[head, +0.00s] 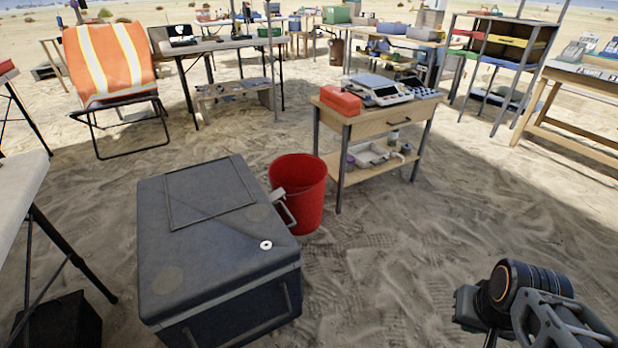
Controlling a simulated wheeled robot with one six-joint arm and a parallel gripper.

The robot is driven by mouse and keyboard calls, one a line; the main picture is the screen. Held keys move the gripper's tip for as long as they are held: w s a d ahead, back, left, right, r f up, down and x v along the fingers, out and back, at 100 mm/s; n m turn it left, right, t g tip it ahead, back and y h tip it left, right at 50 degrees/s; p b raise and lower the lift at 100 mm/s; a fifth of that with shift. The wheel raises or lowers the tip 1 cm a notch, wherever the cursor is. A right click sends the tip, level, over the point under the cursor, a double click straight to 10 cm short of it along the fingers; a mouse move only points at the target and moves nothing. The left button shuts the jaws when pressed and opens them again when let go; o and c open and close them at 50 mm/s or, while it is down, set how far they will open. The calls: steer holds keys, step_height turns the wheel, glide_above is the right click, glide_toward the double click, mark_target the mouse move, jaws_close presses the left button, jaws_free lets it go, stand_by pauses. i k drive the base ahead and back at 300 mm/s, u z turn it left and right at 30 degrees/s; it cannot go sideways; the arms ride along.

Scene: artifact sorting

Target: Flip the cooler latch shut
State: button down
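The dark grey cooler (205,262) stands on the sand left of the middle in the head view, its lid down. A light grey latch-like piece (284,207) sticks out from the lid's right edge, beside the red bucket. It looks swung outward rather than flat against the side. A small white ring (266,245) lies on the lid near that edge. Part of my arm shows at the lower right, well apart from the cooler. I cannot make out my gripper's fingers there.
A red bucket (299,190) stands close to the cooler's right back corner. A wooden cart (385,128) with a red box and devices is behind it. A white table (18,190) edges in at left. Open sand lies between the cooler and my arm.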

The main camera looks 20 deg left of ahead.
mark_target(279, 192)
steer(key=i, duration=1.6)
steer(key=u, duration=2.85)
